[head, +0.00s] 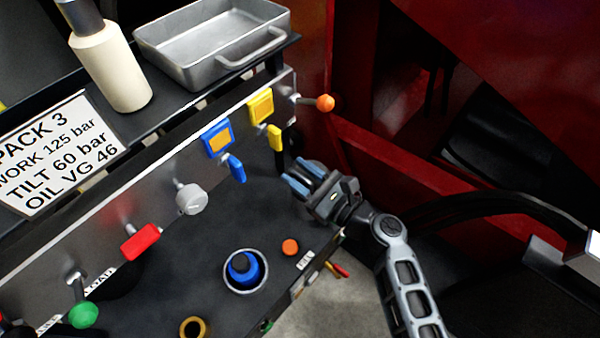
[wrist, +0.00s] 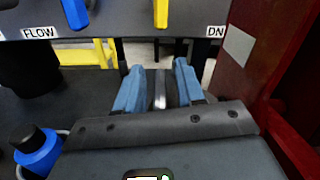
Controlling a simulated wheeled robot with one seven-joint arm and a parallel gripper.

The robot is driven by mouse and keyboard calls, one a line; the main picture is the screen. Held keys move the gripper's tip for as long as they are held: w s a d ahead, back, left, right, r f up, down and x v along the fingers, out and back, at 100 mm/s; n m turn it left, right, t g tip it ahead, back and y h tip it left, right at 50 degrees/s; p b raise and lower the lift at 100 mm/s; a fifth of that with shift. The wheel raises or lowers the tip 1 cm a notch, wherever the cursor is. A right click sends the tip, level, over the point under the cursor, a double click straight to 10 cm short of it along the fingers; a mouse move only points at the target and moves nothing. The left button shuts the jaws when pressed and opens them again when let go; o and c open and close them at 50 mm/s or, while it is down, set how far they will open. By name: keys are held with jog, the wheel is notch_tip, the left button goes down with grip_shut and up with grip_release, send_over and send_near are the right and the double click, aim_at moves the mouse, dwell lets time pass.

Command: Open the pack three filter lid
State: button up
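A sign (head: 58,150) reading "PACK 3" stands at the left of the panel. No part is labelled as the filter lid, and I cannot tell which one it is. A blue round part with a black top (head: 243,268) sits in a pale ring on the dark deck; it also shows at the lower left in the wrist view (wrist: 38,152). My gripper (head: 303,178) is above the deck's right end, right of the blue part and just below the yellow lever. Its blue fingers (wrist: 160,75) are apart, with a thin pale strip visible between them.
The panel carries a red handle (head: 140,241), a grey knob (head: 192,198), a blue lever (head: 236,168), a yellow lever (head: 275,138) and an orange-knobbed lever (head: 324,103). A metal tray (head: 210,42) and a cream cylinder (head: 110,67) stand above. A red wall (head: 410,170) is close on the right.

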jog(key=shift+c, duration=0.2)
grip_shut()
dwell(0.3)
jog(key=shift+r, duration=0.1)
jog(key=w+d+r+m+p, duration=0.1)
jog(key=p, duration=0.1)
jog(key=shift+r+m+p, duration=0.3)
jog(key=shift+m+p, duration=0.1)
jog(key=w+d+f+m+p, duration=0.1)
jog(key=w+d+m, duration=0.4)
jog(key=m, duration=0.3)
jog(key=w+d+f+m+p, duration=0.1)
jog(key=w+d+m, duration=0.4)
jog(key=w+m, duration=0.3)
jog(key=shift+f+m+p, duration=0.15)
jog(key=shift+m+p, duration=0.15)
